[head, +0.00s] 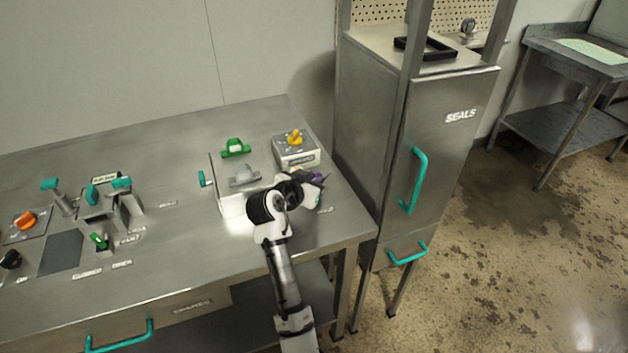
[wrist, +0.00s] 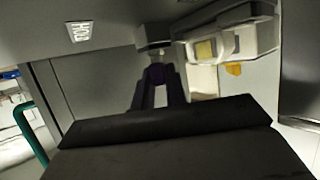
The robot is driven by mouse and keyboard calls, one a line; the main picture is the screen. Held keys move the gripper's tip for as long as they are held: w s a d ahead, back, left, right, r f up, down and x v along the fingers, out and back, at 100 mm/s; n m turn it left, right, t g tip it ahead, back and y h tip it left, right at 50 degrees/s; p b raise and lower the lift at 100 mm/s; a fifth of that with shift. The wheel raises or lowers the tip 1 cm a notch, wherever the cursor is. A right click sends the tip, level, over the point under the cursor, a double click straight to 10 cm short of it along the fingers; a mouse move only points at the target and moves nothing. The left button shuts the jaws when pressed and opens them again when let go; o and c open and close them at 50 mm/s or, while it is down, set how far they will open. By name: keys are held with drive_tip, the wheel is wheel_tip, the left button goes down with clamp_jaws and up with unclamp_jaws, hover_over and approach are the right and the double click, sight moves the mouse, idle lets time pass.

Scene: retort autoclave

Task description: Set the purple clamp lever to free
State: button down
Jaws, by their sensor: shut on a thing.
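The purple clamp lever (head: 318,177) is at the right end of the steel bench in the head view, mostly hidden by my gripper (head: 311,179). In the wrist view the purple lever (wrist: 157,74) shows between my two dark fingers (wrist: 158,92), below a small grey mount. My gripper is shut on the lever. The lever's exact angle is hard to tell. A small label (head: 325,210) lies on the bench near it, too small to read.
A grey box with a yellow knob (head: 295,137) stands just behind my gripper. The SEALS cabinet (head: 430,140) with teal handles rises close on the right.

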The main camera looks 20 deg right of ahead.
idle(0.4)
drive_tip(key=c, duration=1.4)
unclamp_jaws()
drive_tip(key=shift+c, duration=0.2)
drive_tip(key=b+v, duration=0.2)
drive_tip(key=v, duration=1.1)
drive_tip(key=shift+a+r+b, duration=0.2)
drive_tip(key=shift+a+b, duration=0.15)
drive_tip(key=shift+a, duration=0.05)
drive_tip(key=shift+s, duration=0.1)
